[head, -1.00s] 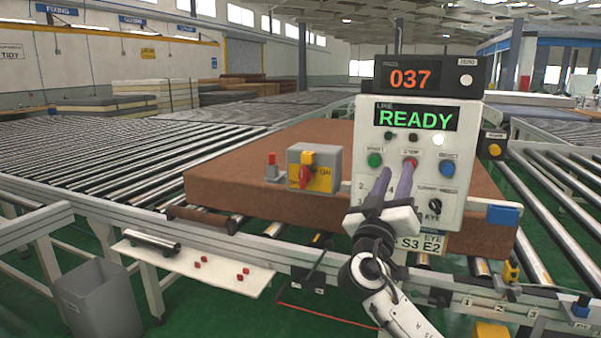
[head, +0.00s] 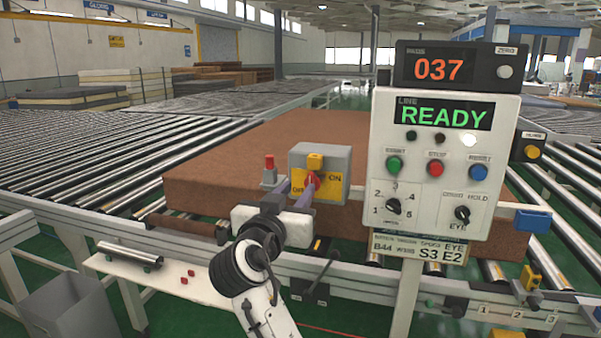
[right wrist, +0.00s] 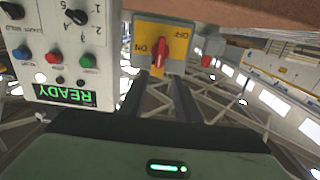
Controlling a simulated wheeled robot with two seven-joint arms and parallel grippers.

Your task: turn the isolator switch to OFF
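The isolator switch (head: 330,180) is a grey box with a yellow plate marked ON and OFF and a red knob (head: 311,182), on the front side of the brown mattress. In the right wrist view the box (right wrist: 178,36) appears upside down, with the red knob (right wrist: 161,54) just beyond the fingertips. My right gripper (head: 294,190) is in front of the box. Its two fingers (right wrist: 160,82) are apart, with nothing between them, and the knob lies ahead of the gap. In the head view the fingers partly cover the plate's left side.
The control panel (head: 445,150) showing READY, with buttons and dials, stands close to the right. A red-topped device (head: 269,170) is just left of the switch box. The mattress (head: 225,165) lies on the roller conveyor. A grey bin (head: 65,305) stands lower left.

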